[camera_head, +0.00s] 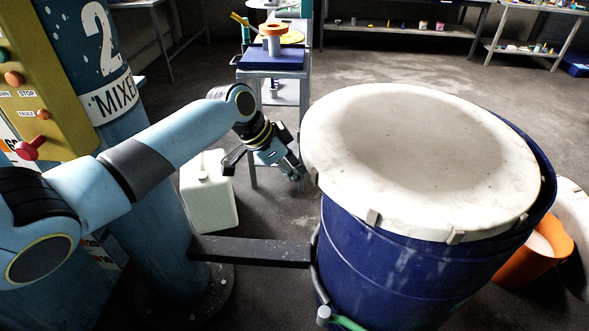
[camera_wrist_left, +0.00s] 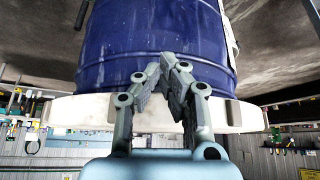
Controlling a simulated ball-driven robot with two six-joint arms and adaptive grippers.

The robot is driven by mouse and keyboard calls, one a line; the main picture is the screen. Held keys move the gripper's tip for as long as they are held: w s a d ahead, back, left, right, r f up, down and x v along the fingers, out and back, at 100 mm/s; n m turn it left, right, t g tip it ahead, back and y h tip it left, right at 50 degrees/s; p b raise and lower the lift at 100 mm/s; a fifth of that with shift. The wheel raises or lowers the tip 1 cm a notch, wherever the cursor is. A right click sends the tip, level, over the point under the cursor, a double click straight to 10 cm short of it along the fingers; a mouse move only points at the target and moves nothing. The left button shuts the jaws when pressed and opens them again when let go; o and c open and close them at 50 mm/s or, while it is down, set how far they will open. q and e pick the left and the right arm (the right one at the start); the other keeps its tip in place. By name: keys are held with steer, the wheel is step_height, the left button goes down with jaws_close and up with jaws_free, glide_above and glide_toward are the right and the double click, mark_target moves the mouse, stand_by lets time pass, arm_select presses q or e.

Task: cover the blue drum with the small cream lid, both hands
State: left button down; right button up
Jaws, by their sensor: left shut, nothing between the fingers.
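The cream lid (camera_head: 425,150), a wide round disc with small clips on its edge, lies on top of the blue drum (camera_head: 390,265). Some of the drum's dark blue rim shows past the lid at the back right, so the lid sits off-centre toward the left. My left gripper (camera_head: 296,170) is beside the lid's left edge, shut and empty. In the left wrist view, which is upside down, its fingers (camera_wrist_left: 167,65) are together in front of the drum (camera_wrist_left: 150,30) and the lid's edge (camera_wrist_left: 85,112). Whether they touch the lid is unclear. My right gripper is not in view.
A blue mixer column (camera_head: 95,50) with a yellow control panel (camera_head: 40,90) stands at left. A black bar (camera_head: 250,251) reaches toward the drum. A pale canister (camera_head: 207,195) stands on the floor below my left arm. An orange bucket (camera_head: 535,255) is at right.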

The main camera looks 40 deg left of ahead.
mark_target(321, 166)
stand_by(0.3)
arm_select(q)
steer(key=w+d, duration=0.1)
steer(key=w, duration=0.1)
steer(key=w+d+b, duration=0.1)
steer(key=w+d, duration=0.1)
steer(key=shift+w+d, duration=0.1)
steer(key=shift+w, duration=0.15)
steer(key=shift+w+d, duration=0.3)
steer(key=shift+w, duration=0.05)
steer(key=shift+s+a, duration=0.1)
